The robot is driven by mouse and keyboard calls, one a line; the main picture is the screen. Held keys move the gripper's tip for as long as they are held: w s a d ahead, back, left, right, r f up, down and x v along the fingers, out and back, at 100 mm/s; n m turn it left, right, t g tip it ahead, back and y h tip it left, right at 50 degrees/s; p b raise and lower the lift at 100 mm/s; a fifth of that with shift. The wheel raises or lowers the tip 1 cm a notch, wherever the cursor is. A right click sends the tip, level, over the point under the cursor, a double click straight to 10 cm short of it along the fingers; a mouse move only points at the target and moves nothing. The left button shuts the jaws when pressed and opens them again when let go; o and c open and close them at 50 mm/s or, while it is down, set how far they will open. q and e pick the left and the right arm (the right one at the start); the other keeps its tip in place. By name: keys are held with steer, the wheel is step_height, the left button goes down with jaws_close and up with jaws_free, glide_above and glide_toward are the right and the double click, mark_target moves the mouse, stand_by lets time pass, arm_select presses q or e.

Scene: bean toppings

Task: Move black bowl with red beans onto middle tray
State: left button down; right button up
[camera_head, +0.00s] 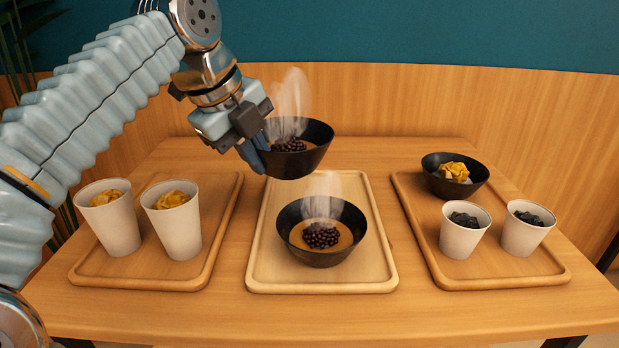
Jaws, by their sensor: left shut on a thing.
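My left gripper (255,157) is shut on the left rim of a black bowl (308,158) with dark red beans in it. It holds this bowl above the back part of the middle tray (262,268); whether its base touches the tray is hard to tell. A second black bowl (322,257) with dark red beans in brown soup stands upright on the front of the middle tray. Steam rises from both bowls. My right gripper is not in view.
The left tray (140,275) holds two white cups (112,225) with yellow topping. The right tray (500,278) holds a black bowl (437,183) with yellow topping and two white cups (462,238) with dark topping. Bare table (390,318) lies in front.

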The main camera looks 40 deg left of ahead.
arm_select(q)
steer(key=w+f, duration=0.1)
steer(key=w, duration=0.1)
steer(key=w+a+f, duration=0.1)
steer(key=w, duration=0.2)
steer(key=w+a+f, duration=0.1)
steer(key=w, duration=0.2)
steer(key=shift+a+f, duration=0.25)
steer(key=shift+f, duration=0.05)
steer(key=w+f, duration=0.2)
steer(key=w+a+f, duration=0.1)
steer(key=f, duration=0.1)
steer(key=shift+w+a+f, duration=0.1)
steer(key=shift+w+f, duration=0.15)
steer(key=shift+w, duration=0.15)
steer(key=shift+w+a+f, duration=0.1)
steer(key=shift+w+f, duration=0.35)
steer(key=shift+f, duration=0.1)
steer(key=shift+w+a+f+b, duration=0.15)
steer(key=shift+f+b, duration=0.1)
steer(key=shift+f, duration=0.65)
steer(key=shift+w+d+f+b, duration=0.1)
steer(key=shift+w+f+b, duration=0.1)
steer(key=shift+f, duration=0.7)
steer(key=shift+f, duration=0.1)
steer(key=c, duration=1.7)
jaws_free()
steer(key=shift+f, duration=0.1)
steer(key=o, duration=0.4)
